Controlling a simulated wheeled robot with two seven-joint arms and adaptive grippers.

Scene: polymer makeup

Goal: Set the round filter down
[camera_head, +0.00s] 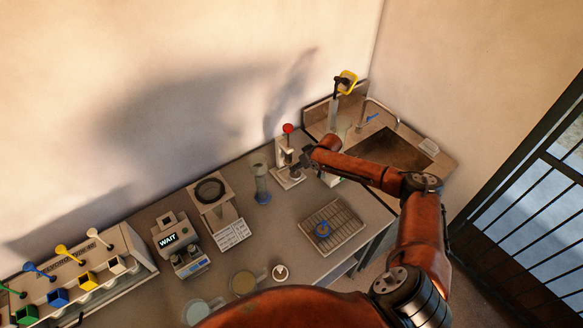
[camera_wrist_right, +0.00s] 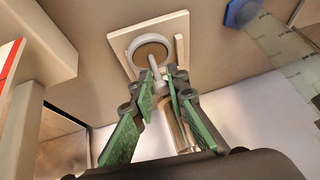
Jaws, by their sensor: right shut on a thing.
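The round filter (camera_wrist_right: 151,46) is a pale ring with a brown inside and a thin handle. My right gripper (camera_wrist_right: 164,78), with green-padded fingers, is shut on that handle. The filter is over or on the pale base plate (camera_wrist_right: 119,44) of a small stand with side rails; I cannot tell whether it touches. In the head view my right gripper (camera_head: 305,160) is beside this white stand (camera_head: 287,180) with a red knob (camera_head: 288,128), and the filter is too small to make out. My left gripper is out of view.
A clear cylinder with a blue base (camera_head: 263,197) stands just left of the stand. A scale-like device (camera_head: 213,197), a wire rack (camera_head: 332,228) and a sink (camera_head: 390,150) are nearby. A white box (camera_head: 331,180) stands under my right forearm. Bare table lies in front of the stand.

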